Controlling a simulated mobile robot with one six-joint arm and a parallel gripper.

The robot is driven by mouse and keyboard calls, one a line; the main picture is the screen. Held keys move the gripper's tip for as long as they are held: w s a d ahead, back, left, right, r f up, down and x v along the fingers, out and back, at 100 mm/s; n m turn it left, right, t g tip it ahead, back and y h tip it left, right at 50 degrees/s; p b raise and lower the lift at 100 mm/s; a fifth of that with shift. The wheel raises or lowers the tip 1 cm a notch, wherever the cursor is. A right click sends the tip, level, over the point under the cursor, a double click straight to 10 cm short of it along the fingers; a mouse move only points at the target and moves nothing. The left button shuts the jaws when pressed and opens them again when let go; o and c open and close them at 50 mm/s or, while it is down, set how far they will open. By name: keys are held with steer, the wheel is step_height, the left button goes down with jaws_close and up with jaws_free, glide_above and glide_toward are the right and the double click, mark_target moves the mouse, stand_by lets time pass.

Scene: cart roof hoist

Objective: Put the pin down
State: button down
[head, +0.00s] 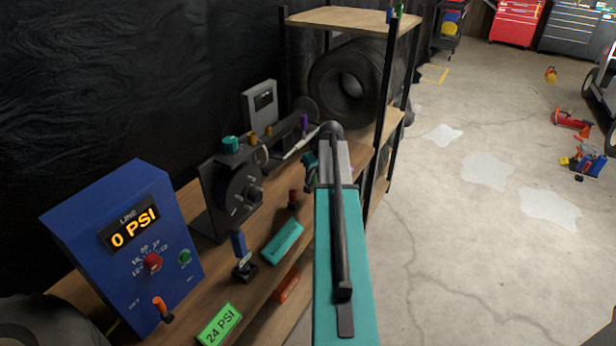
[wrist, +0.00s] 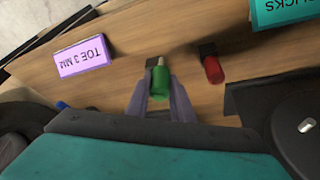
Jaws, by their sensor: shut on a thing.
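A red pin (wrist: 212,70) stands apart to the right at another black block. In the head view the red pin (head: 293,198) is on the bench, while my arm largely hides the gripper and the green pin is not clear.
A purple TOE 3 MM card (wrist: 83,56) lies left of the pin. The bench (head: 262,262) also carries a blue LINE box (head: 120,245) reading 0 PSI, a dark dial device (head: 232,190) and a green 24 PSI card (head: 219,325). A shelf with tyres (head: 350,80) stands behind.

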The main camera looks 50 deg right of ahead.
steer(key=w, duration=0.1)
steer(key=w+d, duration=0.1)
steer(key=w+d+p, duration=0.1)
steer(key=w, duration=0.1)
steer(key=shift+w+f, duration=0.1)
steer(key=shift+f, duration=0.15)
steer(key=shift+f+p, duration=0.55)
steer(key=shift+f, duration=1.2)
steer(key=shift+f, duration=0.15)
steer(key=c, duration=1.5)
jaws_free()
steer(key=shift+c, duration=0.2)
steer(key=shift+r, duration=0.2)
steer(key=shift+b+v, duration=1.05)
steer(key=shift+v, duration=5)
